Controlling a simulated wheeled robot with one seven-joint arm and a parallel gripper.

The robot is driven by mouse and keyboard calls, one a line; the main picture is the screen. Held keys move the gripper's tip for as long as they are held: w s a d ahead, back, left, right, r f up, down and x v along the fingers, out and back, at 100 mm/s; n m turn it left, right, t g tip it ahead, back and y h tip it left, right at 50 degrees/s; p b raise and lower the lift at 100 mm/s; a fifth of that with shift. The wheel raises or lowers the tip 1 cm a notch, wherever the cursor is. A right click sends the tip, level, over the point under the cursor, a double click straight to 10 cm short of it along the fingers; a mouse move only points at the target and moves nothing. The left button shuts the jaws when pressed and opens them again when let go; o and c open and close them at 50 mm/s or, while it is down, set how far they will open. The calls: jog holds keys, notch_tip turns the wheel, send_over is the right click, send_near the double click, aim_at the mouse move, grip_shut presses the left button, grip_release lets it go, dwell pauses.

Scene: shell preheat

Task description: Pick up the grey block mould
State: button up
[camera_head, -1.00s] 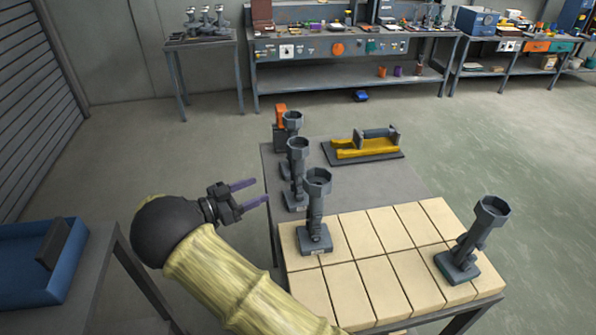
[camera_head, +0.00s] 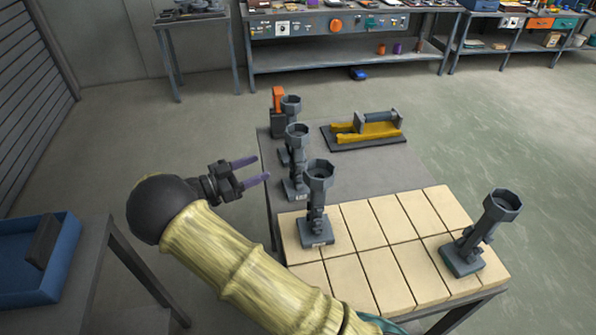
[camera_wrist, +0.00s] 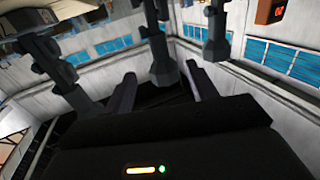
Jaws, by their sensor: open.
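Several grey moulds with a cup on top of a stem and a block-like base stand upright. Another mould (camera_head: 318,205) stands on the cream tiles, and one with a teal-tinged base (camera_head: 485,235) stands at the right. I cannot tell which one is the block mould. My gripper (camera_head: 256,169) is open and empty, left of the row and apart from it. In the wrist view a mould (camera_wrist: 162,62) shows beyond and between the fingers.
The cream tiles (camera_head: 385,235) cover the near part of the table (camera_head: 390,180). A yellow tool on a dark plate (camera_head: 363,131) lies at the back, beside an orange-topped item (camera_head: 278,105). A blue tray (camera_head: 30,280) stands at left. Open floor lies between.

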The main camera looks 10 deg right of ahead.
jog(key=p, duration=0.3)
send_near(303, 149)
jog(key=w+d+f, duration=0.2)
jog(key=w+d, duration=0.2)
jog(key=d, duration=0.1)
jog(key=shift+f, duration=0.15)
jog(key=shift+d, duration=0.1)
jog(key=p+x, duration=0.2)
jog(key=x, duration=0.1)
jog(key=p+x, duration=0.1)
jog(key=shift+s+d+r, duration=0.15)
jog(key=shift+d+r, duration=0.15)
jog(key=shift+d, duration=0.15)
jog(key=shift+d+f, duration=0.1)
jog(key=shift+d, duration=0.05)
jog(key=shift+c, duration=0.3)
